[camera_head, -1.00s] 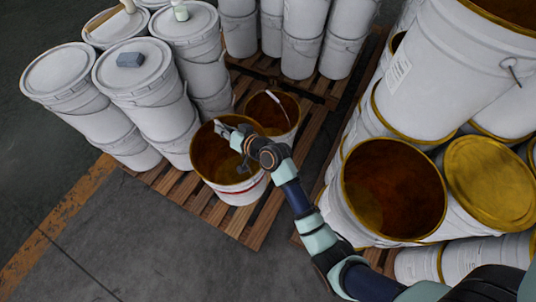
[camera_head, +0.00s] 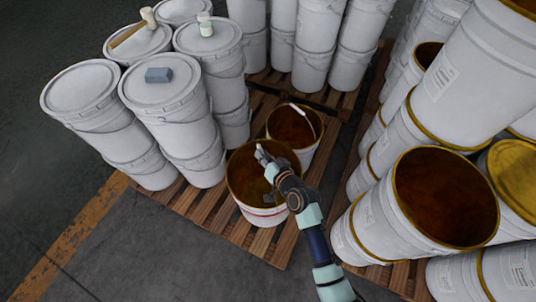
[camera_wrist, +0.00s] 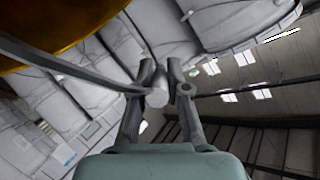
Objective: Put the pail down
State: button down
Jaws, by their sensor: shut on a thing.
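A white open pail (camera_head: 266,217) with a red stripe and a brown-gold inside is in the middle of the head view, over the pallet (camera_head: 215,218). My gripper (camera_head: 266,163) is above its mouth. In the wrist view, my gripper (camera_wrist: 160,82) is shut on the pail's handle, around a pale grip (camera_wrist: 157,97). The handle's grey wire (camera_wrist: 75,73) runs off to the left. A gold-brown curved surface (camera_wrist: 70,18) fills the upper left there. I cannot tell whether the pail's base touches the pallet slats.
A second open pail (camera_head: 309,157) stands close behind. Stacked lidded buckets (camera_head: 165,100) stand left, bearing a grey block (camera_head: 158,75) and a mallet (camera_head: 148,17). Tilted, stacked buckets (camera_head: 373,215) crowd the right. Bare floor (camera_head: 150,250) is free at front left.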

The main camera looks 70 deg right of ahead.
notch_tip(320, 180, down, 13)
jog(key=b, duration=0.6)
jog(key=shift+r+b, duration=0.15)
jog(key=shift+b, duration=0.25)
jog(key=shift+d, duration=0.1)
jog(key=c, duration=1.6)
grip_release()
jog(key=shift+f, duration=0.3)
jog(key=o, duration=0.4)
jog(key=shift+r, duration=0.1)
jog(key=shift+o, duration=0.2)
jog(key=p+v, duration=0.2)
jog(key=v, duration=1)
jog(key=shift+p, duration=0.4)
